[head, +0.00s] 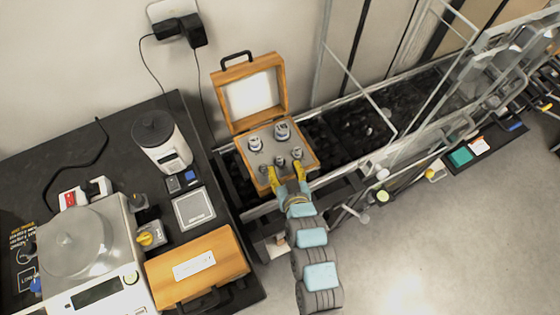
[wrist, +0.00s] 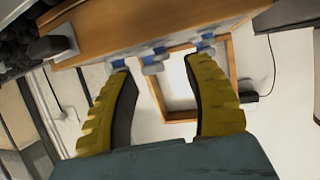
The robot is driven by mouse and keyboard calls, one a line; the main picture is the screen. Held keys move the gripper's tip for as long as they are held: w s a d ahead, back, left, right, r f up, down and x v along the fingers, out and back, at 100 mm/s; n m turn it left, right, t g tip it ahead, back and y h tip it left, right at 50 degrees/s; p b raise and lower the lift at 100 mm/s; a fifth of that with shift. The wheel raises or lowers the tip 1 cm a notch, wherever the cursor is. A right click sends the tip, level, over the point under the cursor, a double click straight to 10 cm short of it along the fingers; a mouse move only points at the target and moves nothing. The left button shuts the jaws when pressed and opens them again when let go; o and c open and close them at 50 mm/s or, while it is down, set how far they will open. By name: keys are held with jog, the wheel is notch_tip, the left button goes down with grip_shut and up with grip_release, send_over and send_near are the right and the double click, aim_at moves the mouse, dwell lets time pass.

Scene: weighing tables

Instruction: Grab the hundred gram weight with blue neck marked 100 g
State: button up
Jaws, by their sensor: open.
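An open wooden weight case (head: 237,165) holds several metal weights in a grey insert, two larger ones at the back and smaller ones in front. In the wrist view, weights with blue necks (wrist: 152,66) show along the case's edge (wrist: 150,32). No marking is legible, so I cannot tell which is the 100 g weight. My gripper (head: 286,170), with yellow fingers, is open at the case's front edge, its tips near the front row of small weights. In the wrist view its fingertips (wrist: 159,66) are apart with nothing held; one weight shows between them.
The raised lid (head: 280,87) stands behind the weights. A dark table at left carries a balance (head: 75,240), a white canister with a dark lid (head: 160,140) and a closed wooden case (head: 195,265). A metal-framed rack (head: 350,130) lies right of the case.

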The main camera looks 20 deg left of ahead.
aim_at(280, 159)
jog(key=shift+b+x, duration=0.6)
jog(key=shift+x, duration=1.75)
jog(key=shift+a, duration=0.15)
grip_shut()
